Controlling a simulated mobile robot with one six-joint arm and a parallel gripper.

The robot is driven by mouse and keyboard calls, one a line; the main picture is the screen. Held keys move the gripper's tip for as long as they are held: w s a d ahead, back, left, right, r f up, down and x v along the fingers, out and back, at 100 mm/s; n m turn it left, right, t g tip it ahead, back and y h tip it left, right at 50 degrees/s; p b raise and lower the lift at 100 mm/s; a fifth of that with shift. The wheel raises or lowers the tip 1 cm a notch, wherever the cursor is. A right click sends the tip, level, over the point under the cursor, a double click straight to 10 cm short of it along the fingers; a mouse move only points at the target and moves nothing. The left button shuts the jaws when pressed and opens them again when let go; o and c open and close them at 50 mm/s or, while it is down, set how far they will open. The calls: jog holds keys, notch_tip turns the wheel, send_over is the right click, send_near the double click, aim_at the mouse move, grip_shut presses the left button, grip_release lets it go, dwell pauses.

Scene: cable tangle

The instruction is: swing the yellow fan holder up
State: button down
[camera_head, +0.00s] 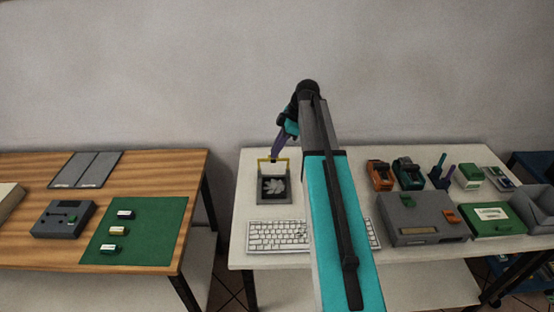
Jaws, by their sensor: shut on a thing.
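The yellow fan holder (287,164) is a thin yellow frame at the back of a small grey unit (263,196) on the white table. It stands raised around a pale panel, above a dark opening with a light fan-like shape (274,186). My gripper (275,156) reaches down from above with its purple fingers at the top edge of the yellow frame. The fingers look closed on that edge, though the contact is small in the picture. My teal arm passes to the right of the unit.
A white keyboard (277,236) lies in front of the unit, partly behind my arm. A grey case (423,219), orange device (380,175) and green boxes (497,221) crowd the right side. A wooden table (150,165) with a green mat (160,225) stands left, across a gap.

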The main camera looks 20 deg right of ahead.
jog(key=shift+w+d+f+b, duration=0.2)
jog(key=shift+w+d+f, duration=0.15)
jog(key=shift+w+f, duration=0.25)
jog(key=shift+w+d+f+b, duration=0.2)
jog(key=shift+w+d+f, duration=0.1)
jog(key=shift+w+f, duration=0.25)
jog(key=c, duration=2.4)
grip_release()
jog(key=shift+s+f, duration=0.1)
jog(key=shift+f, duration=0.05)
jog(key=o, duration=0.4)
jog(key=shift+w+a+f, duration=0.1)
jog(key=shift+w+f, duration=0.2)
jog(key=shift+f, duration=0.2)
jog(key=shift+s+a+r, duration=0.15)
jog(key=shift+s+r, duration=0.05)
jog(key=shift+s, duration=0.2)
jog(key=shift+c, duration=0.8)
jog(key=o, duration=0.3)
jog(key=shift+w+r, duration=0.7)
jog(key=shift+r, duration=0.25)
jog(key=shift+w+d, duration=0.3)
jog(key=w+d+f, duration=0.1)
jog(key=w+d, duration=0.5)
jog(key=shift+w+b, duration=0.2)
jog(key=shift+b, duration=0.1)
